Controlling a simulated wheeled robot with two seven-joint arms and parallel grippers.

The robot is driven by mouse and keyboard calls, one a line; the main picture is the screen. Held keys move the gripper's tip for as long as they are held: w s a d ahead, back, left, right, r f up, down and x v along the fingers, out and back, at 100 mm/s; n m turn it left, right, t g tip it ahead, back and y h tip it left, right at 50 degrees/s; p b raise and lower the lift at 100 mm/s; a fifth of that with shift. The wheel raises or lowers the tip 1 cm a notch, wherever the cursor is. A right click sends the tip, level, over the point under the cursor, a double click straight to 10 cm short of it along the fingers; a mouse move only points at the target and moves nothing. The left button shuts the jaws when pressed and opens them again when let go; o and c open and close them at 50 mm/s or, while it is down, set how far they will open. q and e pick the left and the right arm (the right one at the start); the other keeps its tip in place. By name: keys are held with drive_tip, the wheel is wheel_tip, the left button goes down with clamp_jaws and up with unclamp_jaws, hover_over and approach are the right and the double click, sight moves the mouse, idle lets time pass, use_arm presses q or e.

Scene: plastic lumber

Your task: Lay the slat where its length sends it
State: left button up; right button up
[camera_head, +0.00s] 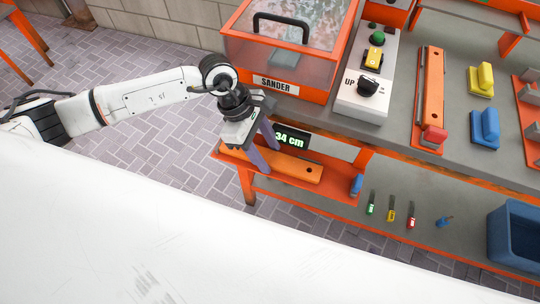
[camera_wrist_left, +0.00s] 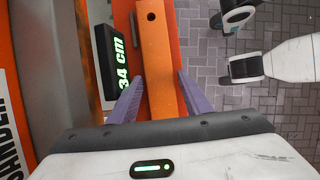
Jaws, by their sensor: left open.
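An orange slat (camera_head: 296,170) with a dark hole near one end lies on an orange measuring ledge (camera_head: 343,190) at the bench's front. A black display (camera_head: 291,138) beside it reads 34 cm. My left gripper (camera_head: 268,159) is open, with its purple fingers on either side of the slat. In the left wrist view, the slat (camera_wrist_left: 161,50) runs between the two fingertips (camera_wrist_left: 160,80), with gaps visible beside it. I cannot tell how far the fingertips reach down. My right gripper is not in view.
The sander (camera_head: 285,50) stands behind the gripper, with a control box (camera_head: 365,90) to its right. Farther right are an orange holder (camera_head: 430,75), a yellow block (camera_head: 482,80) and a blue block (camera_head: 485,128). A blue bin (camera_head: 515,235) and small coloured tools sit lower right.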

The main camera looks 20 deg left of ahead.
use_arm(q)
drive_tip(key=shift+r, duration=0.1)
drive_tip(key=c, duration=1.1)
